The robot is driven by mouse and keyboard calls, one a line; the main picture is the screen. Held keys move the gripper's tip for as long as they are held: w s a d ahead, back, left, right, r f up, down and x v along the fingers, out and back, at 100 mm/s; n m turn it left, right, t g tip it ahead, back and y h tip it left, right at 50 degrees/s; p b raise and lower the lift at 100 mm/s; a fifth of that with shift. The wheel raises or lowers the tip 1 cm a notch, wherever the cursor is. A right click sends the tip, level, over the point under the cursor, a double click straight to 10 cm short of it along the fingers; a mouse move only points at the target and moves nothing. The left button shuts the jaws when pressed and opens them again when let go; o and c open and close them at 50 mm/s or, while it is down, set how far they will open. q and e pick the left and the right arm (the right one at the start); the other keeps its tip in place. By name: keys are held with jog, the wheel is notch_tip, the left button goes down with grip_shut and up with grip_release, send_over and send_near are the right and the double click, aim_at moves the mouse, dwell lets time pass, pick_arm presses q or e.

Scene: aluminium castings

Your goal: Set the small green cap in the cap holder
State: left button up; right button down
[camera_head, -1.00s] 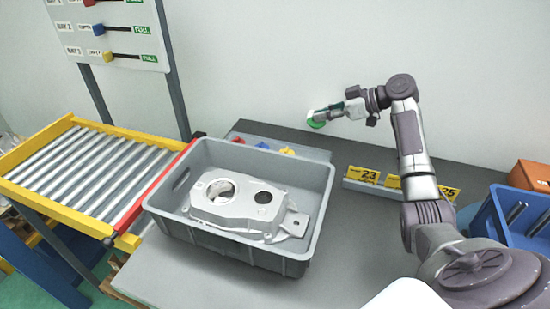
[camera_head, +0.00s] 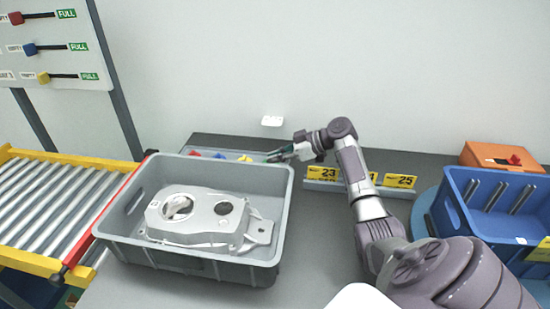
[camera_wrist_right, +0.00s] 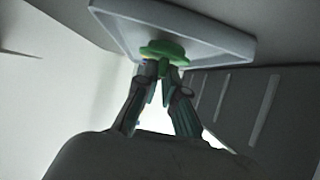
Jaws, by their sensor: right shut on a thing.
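My right gripper (camera_head: 281,155) is shut on the small green cap (camera_wrist_right: 162,49), which the right wrist view shows between its fingertips. In the head view, the gripper is at the right end of the grey cap holder (camera_head: 215,153) at the back of the table, and the cap is hard to make out. The holder carries a red cap (camera_head: 195,154), a blue cap (camera_head: 219,156) and a yellow cap (camera_head: 245,158). In the wrist view, a pale rimmed plate (camera_wrist_right: 205,35) is behind the green cap. I cannot tell whether they touch. My left gripper is not in view.
A grey crate (camera_head: 278,215) with an aluminium casting (camera_head: 190,218) stands in front of the holder. Yellow number signs (camera_head: 320,173) stand right of the gripper. A blue bin (camera_head: 480,228) and an orange box (camera_head: 490,155) are at right. A roller conveyor (camera_head: 40,205) is at left.

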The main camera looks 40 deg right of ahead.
jog(key=shift+f, duration=0.4)
jog(key=c, duration=1.7)
grip_release()
jog(key=shift+f, duration=0.1)
jog(key=o, duration=0.4)
jog(key=shift+d, duration=0.1)
jog(key=b+v, duration=0.1)
jog(key=v, duration=0.9)
jog(key=shift+s+d+b, duration=0.15)
jog(key=shift+s+b, duration=0.1)
jog(key=shift+b, duration=0.15)
jog(key=shift+s+d+r, duration=0.35)
jog(key=shift+s+r, duration=0.1)
jog(key=shift+r, duration=0.15)
